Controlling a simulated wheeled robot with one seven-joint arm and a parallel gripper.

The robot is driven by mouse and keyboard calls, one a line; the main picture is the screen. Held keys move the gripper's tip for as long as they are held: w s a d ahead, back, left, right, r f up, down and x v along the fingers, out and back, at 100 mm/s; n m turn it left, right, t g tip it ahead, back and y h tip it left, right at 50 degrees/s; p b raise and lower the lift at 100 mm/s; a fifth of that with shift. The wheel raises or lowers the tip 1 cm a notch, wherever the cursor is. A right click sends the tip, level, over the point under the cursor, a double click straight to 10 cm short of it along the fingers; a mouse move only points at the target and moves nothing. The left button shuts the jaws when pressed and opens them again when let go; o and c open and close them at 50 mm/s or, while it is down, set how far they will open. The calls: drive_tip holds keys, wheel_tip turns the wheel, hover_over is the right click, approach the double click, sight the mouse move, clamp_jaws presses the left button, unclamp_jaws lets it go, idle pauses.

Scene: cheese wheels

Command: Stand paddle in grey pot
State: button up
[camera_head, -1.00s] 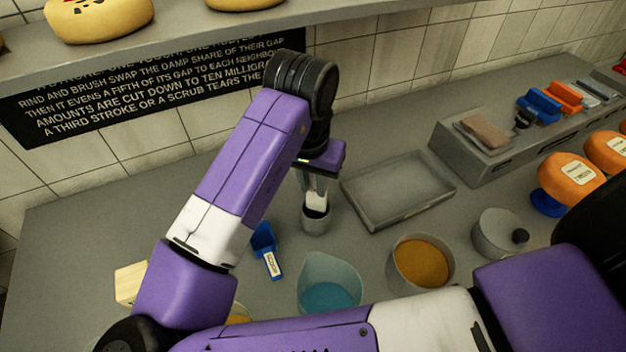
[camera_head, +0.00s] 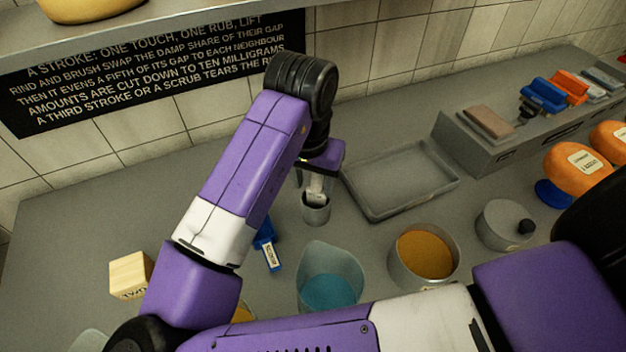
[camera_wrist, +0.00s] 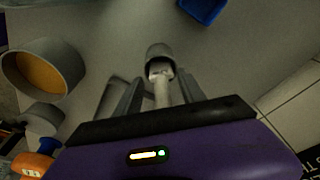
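The small grey pot (camera_head: 316,213) stands upright on the counter, left of the shallow tray. It also shows in the wrist view (camera_wrist: 160,53). The paddle (camera_wrist: 162,93) is a pale stick with a white part, which also shows in the head view (camera_head: 316,190). Its far end is at the pot's mouth and appears to be inside it; the pot wall hides its tip. My gripper (camera_wrist: 158,92) is directly over the pot, with its fingers on either side of the paddle. A gap shows between the left finger and the paddle, so the gripper looks open around it.
A grey tray (camera_head: 374,207) lies right of the pot. A jug of blue liquid (camera_head: 345,263), a pot of orange contents (camera_head: 450,265) and a lidded pot (camera_head: 492,232) stand nearer. A tool rack (camera_head: 482,165) is at the back right.

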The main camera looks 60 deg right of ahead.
drive_tip(key=shift+r, duration=0.1)
wheel_tip(320, 180, up, 8)
drive_tip(key=a, duration=0.1)
drive_tip(key=shift+s+a+f, duration=0.15)
drive_tip(key=shift+f, duration=0.1)
idle(1.2)
